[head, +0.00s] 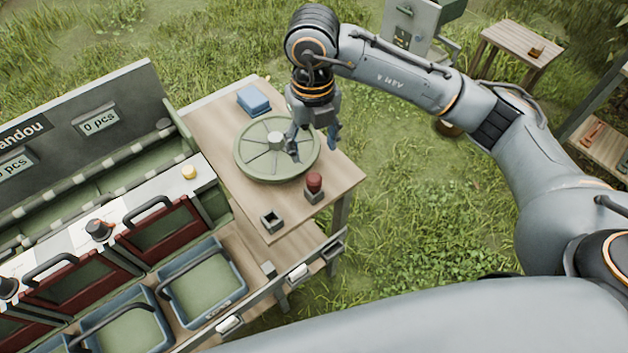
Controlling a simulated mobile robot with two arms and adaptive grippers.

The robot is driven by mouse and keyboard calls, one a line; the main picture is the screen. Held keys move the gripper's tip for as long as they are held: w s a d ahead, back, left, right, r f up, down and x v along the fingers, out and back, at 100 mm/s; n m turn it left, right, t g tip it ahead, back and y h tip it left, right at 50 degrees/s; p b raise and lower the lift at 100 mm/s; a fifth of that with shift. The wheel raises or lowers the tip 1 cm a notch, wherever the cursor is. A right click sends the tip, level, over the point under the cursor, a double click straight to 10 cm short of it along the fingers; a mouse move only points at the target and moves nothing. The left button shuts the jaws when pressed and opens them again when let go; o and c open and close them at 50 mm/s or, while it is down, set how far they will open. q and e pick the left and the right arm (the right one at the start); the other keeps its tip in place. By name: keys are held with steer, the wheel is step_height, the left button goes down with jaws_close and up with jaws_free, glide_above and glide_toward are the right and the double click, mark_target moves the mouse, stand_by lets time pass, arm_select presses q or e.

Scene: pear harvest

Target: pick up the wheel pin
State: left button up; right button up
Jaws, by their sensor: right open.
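A dark red knob-like piece (314,181), which may be the wheel pin, stands upright in a small grey holder (313,197) near the right edge of the wooden table (335,180). A round green spoked wheel (243,165) lies flat on the table behind and left of it. My right gripper (313,144) points down with its fingers spread, over the right part of the wheel, a little behind the red piece. It holds nothing that I can see. Its height above the wheel is hard to judge. My left gripper is out of view.
A small square holder (272,221), seemingly empty, sits at the table's front corner. A blue box (254,99) lies at the back. A sorting machine with blue crates (203,283) stands at left. Grass lies to the right; another small table (520,42) stands far back.

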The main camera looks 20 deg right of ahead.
mark_target(314, 178)
step_height(314, 178, down, 6)
steer(key=shift+s+f+p, duration=0.1)
steer(key=shift+f+p, duration=0.1)
steer(key=shift+p, duration=0.45)
steer(key=f, duration=0.1)
steer(key=f+p, duration=0.2)
steer(key=f, duration=0.1)
steer(key=shift+s, duration=0.25)
steer(key=shift+f, duration=0.65)
jaws_close()
